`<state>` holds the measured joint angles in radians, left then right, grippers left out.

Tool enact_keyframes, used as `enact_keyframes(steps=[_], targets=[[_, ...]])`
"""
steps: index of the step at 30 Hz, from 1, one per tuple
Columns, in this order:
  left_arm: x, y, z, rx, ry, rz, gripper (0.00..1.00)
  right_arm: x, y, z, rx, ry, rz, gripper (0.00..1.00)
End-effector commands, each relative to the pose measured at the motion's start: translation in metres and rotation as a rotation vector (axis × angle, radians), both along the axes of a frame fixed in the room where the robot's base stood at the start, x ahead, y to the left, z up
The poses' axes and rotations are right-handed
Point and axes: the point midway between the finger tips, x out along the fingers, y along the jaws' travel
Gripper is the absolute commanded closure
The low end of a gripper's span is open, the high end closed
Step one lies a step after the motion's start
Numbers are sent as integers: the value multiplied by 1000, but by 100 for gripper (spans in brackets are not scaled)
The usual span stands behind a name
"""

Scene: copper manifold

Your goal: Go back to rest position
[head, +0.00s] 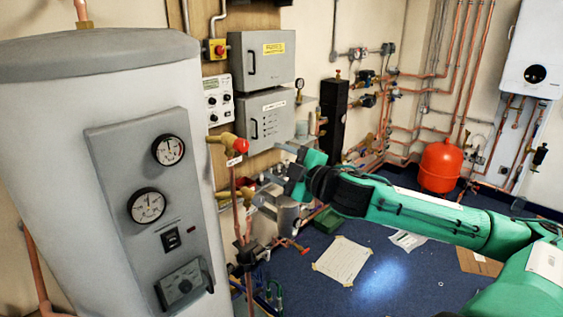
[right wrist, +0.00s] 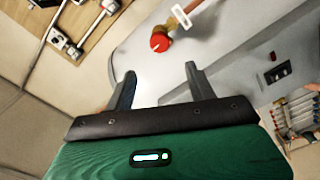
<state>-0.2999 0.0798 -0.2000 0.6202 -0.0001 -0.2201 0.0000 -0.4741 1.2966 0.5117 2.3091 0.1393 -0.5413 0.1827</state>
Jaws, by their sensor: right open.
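My right arm is green and comes in from the right in the head view. Its gripper (head: 283,166) is near the brass valve with a red knob (head: 240,146) on a copper pipe, to the right of that knob and apart from it. In the right wrist view the two dark fingers of the gripper (right wrist: 158,88) stand wide apart with nothing between them. The red knob (right wrist: 160,42) shows beyond the fingertips, with a white tag beside it. My left gripper is not in either view.
A large grey tank (head: 60,150) with gauges fills the left. Grey boxes (head: 265,118) hang on the wall behind the valve. A red vessel (head: 440,166) stands at the back right. Papers (head: 343,261) lie on the blue floor, which has free room.

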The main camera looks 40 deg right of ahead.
Motion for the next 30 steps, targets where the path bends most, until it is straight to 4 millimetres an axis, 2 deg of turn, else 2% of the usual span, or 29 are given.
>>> enact_keyframes(steps=[6,23,26,29,30], targets=[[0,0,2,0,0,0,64,-6,-1,0,-2,-1,-1,44],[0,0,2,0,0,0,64,-6,-2,-1,-1,1,-3,44],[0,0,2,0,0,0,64,-2,-16,-10,14,12,-30,44],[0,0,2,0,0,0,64,5,-51,-38,55,43,-97,44],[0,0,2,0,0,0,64,8,-70,-55,77,62,-135,44]])
